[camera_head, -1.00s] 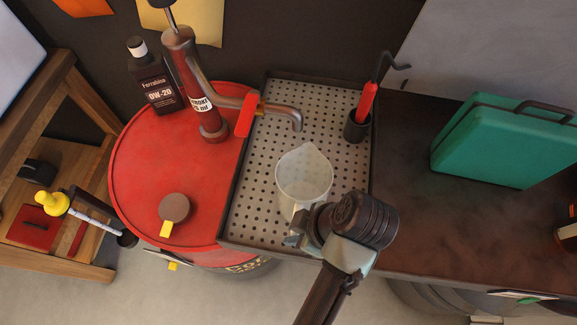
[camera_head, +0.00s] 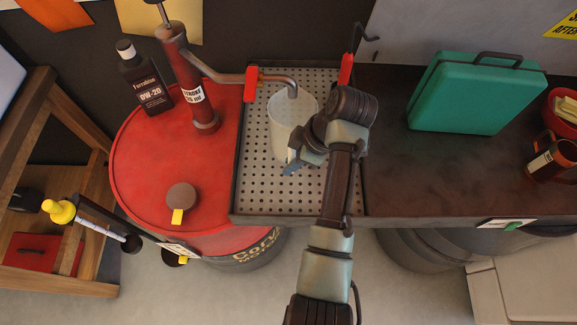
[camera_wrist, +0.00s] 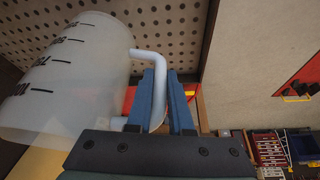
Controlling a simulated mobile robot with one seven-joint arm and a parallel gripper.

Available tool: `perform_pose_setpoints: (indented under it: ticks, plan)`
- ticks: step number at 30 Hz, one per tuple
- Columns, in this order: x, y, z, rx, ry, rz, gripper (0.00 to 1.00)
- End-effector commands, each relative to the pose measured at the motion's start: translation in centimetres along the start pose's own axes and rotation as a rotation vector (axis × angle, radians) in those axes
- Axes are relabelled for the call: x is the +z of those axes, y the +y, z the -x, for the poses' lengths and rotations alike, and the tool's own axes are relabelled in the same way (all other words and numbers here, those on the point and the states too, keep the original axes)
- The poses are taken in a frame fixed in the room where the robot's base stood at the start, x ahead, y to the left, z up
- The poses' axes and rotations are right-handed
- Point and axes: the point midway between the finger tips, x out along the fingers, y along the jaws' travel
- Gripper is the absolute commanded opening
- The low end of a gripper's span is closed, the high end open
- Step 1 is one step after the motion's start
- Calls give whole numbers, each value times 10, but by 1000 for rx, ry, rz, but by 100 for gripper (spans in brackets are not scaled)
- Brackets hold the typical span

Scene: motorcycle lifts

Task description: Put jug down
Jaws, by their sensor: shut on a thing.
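A translucent white jug (camera_head: 287,135) is over the perforated metal tray (camera_head: 262,180), near the pump spout. It also shows large in the wrist view (camera_wrist: 70,80), with black measuring marks. My gripper (camera_head: 294,160) comes from the front right and is partly hidden by my wrist in the head view. In the wrist view my gripper's blue fingers (camera_wrist: 163,98) are shut on the jug's handle (camera_wrist: 152,58). I cannot tell whether the jug's base touches the tray.
A red drum (camera_head: 150,160) with a hand pump (camera_head: 190,85) and oil bottle (camera_head: 143,78) stands left. The spout (camera_head: 280,80) ends close to the jug. A red-handled tool (camera_head: 346,70) stands behind. A green case (camera_head: 475,92) and mug (camera_head: 552,160) are right.

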Motion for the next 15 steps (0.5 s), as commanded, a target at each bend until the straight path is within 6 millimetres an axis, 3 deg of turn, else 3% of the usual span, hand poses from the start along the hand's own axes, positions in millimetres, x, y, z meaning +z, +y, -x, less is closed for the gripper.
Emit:
perform_pose_setpoints:
  ticks: [10,15]
  plan:
    - [16,0,-38,-1,0,0,0]
    - [20,0,-48,1,-1,3,0]
